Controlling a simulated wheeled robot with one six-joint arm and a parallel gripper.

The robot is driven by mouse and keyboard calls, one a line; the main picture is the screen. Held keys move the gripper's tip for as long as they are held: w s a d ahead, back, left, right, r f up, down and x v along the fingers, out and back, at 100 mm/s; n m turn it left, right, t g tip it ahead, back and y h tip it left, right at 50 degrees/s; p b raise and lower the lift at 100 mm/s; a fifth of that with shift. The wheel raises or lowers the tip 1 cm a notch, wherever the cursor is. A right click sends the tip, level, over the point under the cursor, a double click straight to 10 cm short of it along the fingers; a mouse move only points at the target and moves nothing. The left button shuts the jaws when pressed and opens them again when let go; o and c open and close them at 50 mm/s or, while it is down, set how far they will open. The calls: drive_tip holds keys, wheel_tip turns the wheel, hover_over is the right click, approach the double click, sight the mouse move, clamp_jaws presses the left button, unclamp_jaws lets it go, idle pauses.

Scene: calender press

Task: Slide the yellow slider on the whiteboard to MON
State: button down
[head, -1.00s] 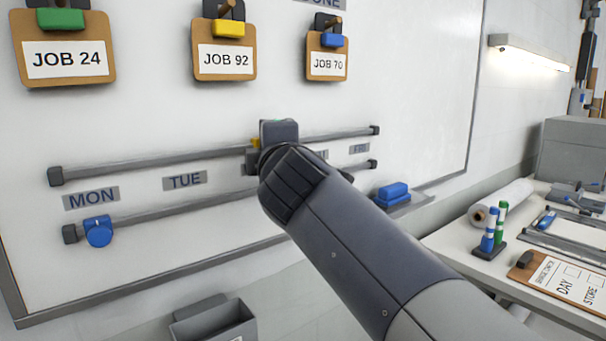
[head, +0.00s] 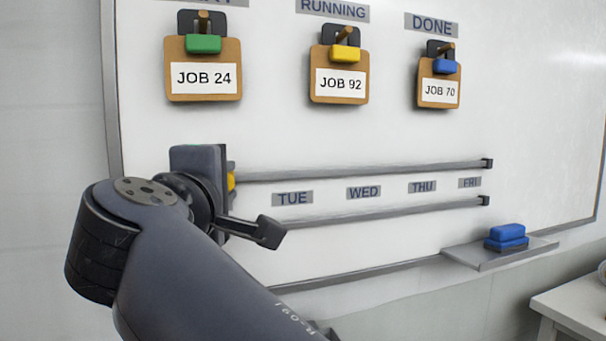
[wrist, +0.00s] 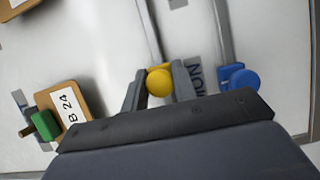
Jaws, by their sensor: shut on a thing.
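The yellow slider (wrist: 159,83) is a round knob on the upper rail (head: 370,171) of the whiteboard (head: 540,110). My gripper (wrist: 158,88) is shut on it, one finger on each side. In the head view only a sliver of the yellow slider (head: 231,182) shows beside my wrist. The MON label (wrist: 197,75) lies right beside the slider in the wrist view, partly covered by a finger. My arm hides MON in the head view. The blue slider (wrist: 240,78) is on the lower rail, level with MON.
The TUE (head: 292,198), WED (head: 363,192), THU (head: 422,187) and FRI (head: 469,183) labels lie between the rails to the right. Clipboards hang above, with JOB 24 (head: 203,90) nearest my gripper. A tray (head: 500,256) holds a blue eraser (head: 507,235).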

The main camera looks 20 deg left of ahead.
drive_tip(key=shift+s+a, duration=0.65)
drive_tip(key=shift+a, duration=0.3)
drive_tip(key=c, duration=1.3)
unclamp_jaws()
drive_tip(key=shift+s+a, duration=0.1)
drive_tip(key=shift+a, duration=0.05)
drive_tip(key=v, duration=1)
drive_tip(key=shift+s, duration=0.4)
drive_tip(key=shift+w, duration=0.1)
